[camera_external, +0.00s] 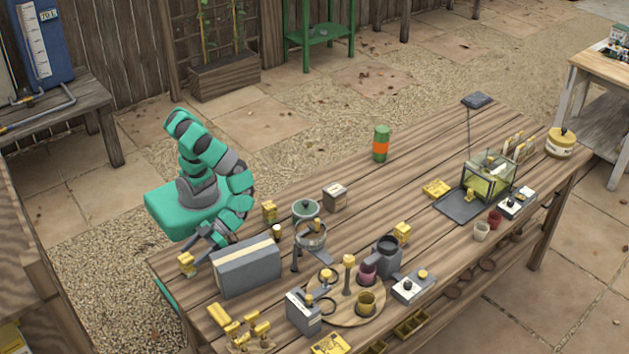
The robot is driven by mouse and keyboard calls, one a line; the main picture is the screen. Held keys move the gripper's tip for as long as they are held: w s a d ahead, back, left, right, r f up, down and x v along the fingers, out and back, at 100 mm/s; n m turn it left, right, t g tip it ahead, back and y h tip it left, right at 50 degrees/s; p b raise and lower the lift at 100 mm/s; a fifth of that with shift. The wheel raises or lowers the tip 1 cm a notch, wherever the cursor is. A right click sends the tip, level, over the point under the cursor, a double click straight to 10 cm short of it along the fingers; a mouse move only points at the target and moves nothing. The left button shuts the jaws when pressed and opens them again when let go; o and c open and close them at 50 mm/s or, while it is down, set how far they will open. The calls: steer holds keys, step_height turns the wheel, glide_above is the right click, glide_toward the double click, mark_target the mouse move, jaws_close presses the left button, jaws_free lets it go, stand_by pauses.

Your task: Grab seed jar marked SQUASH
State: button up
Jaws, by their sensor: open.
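No label reading SQUASH can be made out at this size. A green cylinder with an orange band (381,144) stands upright at the table's far edge. A lidded greenish pot (305,209) stands near the middle left. I cannot tell which, if any, is the squash seed jar. My gripper (204,240) is low at the left end of the table, behind the grey box, open, with nothing seen in it. It is apart from all these containers.
The grey box (248,268) stands close in front of my gripper. A small yellow item (186,263) sits beside it. A stand, a grinder-like device (387,255) and a round wooden board (345,308) crowd the front. A glass case (489,176) stands right. The table's far middle is fairly clear.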

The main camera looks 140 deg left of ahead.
mark_target(182, 266)
steer(key=shift+f+b+x, duration=0.15)
steer(key=shift+b+x, duration=0.4)
steer(key=shift+x, duration=0.6)
steer(key=shift+f+b+x, duration=0.15)
steer(key=shift+b+x, duration=0.4)
steer(key=shift+x, duration=0.6)
steer(key=shift+d+f, duration=0.1)
steer(key=shift+d, duration=0.2)
steer(key=shift+c, duration=0.3)
steer(key=c, duration=1.1)
